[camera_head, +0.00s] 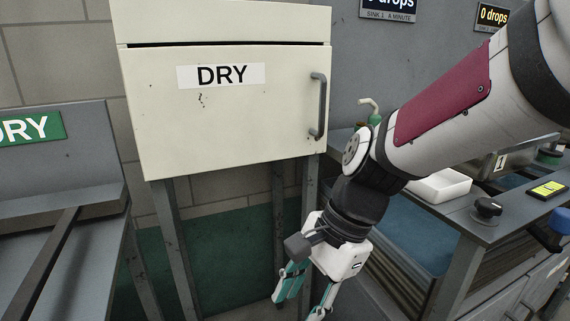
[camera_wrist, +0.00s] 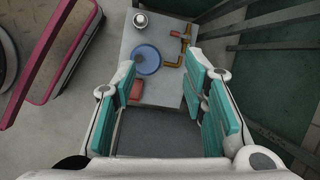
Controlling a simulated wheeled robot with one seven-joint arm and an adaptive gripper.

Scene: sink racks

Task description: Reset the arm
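My gripper (camera_head: 306,296) hangs at the end of my bent arm in the head view, pointing down below and in front of the cream DRY cabinet (camera_head: 225,120). In the wrist view my gripper (camera_wrist: 168,98) has its two teal-padded fingers well apart. Nothing is held between them. Under the fingers, in the wrist view, lies a grey surface (camera_wrist: 135,45) some way below. The lower fingertips are cut off at the bottom edge of the head view.
On the grey surface are a blue disc (camera_wrist: 147,60), a yellow-orange bent pipe (camera_wrist: 178,45), a reddish block (camera_wrist: 136,90) and a small silver round thing (camera_wrist: 140,20). A sink counter (camera_head: 465,215) with a white tray (camera_head: 440,185) stands at right, close to my arm. A DRY-labelled grey unit (camera_head: 60,170) stands left.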

